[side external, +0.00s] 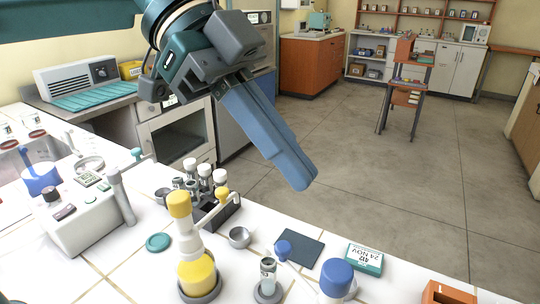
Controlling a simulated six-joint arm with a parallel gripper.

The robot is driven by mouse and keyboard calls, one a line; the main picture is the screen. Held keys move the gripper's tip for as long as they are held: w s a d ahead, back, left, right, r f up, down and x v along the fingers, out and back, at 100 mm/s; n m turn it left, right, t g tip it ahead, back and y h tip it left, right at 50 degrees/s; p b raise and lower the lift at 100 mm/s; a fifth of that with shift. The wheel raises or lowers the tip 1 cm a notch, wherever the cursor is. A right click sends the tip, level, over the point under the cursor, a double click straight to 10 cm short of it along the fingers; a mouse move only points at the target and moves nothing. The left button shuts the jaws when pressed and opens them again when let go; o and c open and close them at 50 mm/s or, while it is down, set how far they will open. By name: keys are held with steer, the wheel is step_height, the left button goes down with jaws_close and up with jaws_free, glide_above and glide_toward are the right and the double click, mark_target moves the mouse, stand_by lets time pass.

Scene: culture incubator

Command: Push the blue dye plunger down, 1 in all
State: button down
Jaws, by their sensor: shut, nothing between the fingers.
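The blue dye plunger (336,276) is a round blue cap on a white pump near the front edge of the bench. Its lower part is cut off by the picture's bottom edge. A blue-tipped spout (283,249) reaches left from it, near a small clear vial (268,272) in a grey round holder. My gripper (301,180) has long blue fingers pointing down and right. It is shut and empty, well above the bench and apart from the plunger, higher and a little to the left in the picture.
A yellow dye pump (196,272) with a yellow top stands left of the vial. A rack of capped vials (219,212), a small grey bowl (239,237), a dark pad (300,247), a teal labelled box (365,259) and an orange tray (447,294) are around.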

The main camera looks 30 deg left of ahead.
glide_above(326, 265)
step_height(326, 265, down, 4)
steer(key=shift+a+f, duration=0.15)
steer(key=shift+f, duration=0.9)
steer(key=shift+a+f, duration=0.15)
steer(key=shift+f, duration=0.9)
steer(key=shift+f, duration=1.15)
steer(key=d+r+v, duration=0.2)
steer(key=v, duration=1.1)
